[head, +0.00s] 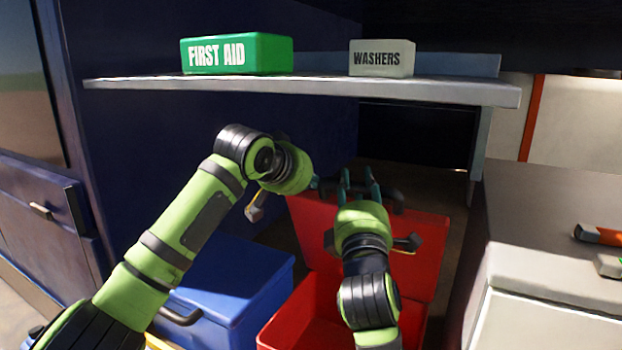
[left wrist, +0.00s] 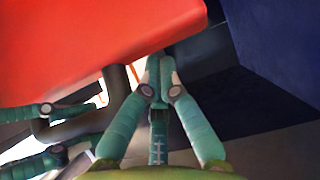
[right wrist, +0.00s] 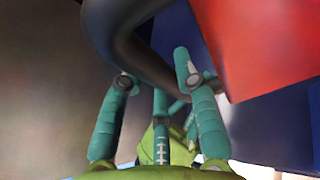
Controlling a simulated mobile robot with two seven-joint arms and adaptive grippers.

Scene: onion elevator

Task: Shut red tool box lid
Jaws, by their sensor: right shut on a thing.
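The red tool box (head: 290,318) is open. Its red lid (head: 420,250) stands up at the back, with a black handle (head: 392,197) on its top edge. My right gripper (head: 358,180) is at the lid's top edge, shut on the handle; in the right wrist view the handle (right wrist: 130,45) passes by its fingers. My left gripper (head: 316,184) is shut and seems empty, near the lid's upper left corner. In the left wrist view its fingertips (left wrist: 160,68) are together below the lid (left wrist: 90,45). My right arm hides part of the box and lid.
A blue tool box (head: 225,285) with its lid down stands left of the red one. A shelf (head: 300,90) above holds a green first aid box (head: 237,54) and a washers box (head: 382,58). A grey counter (head: 545,215) is at the right.

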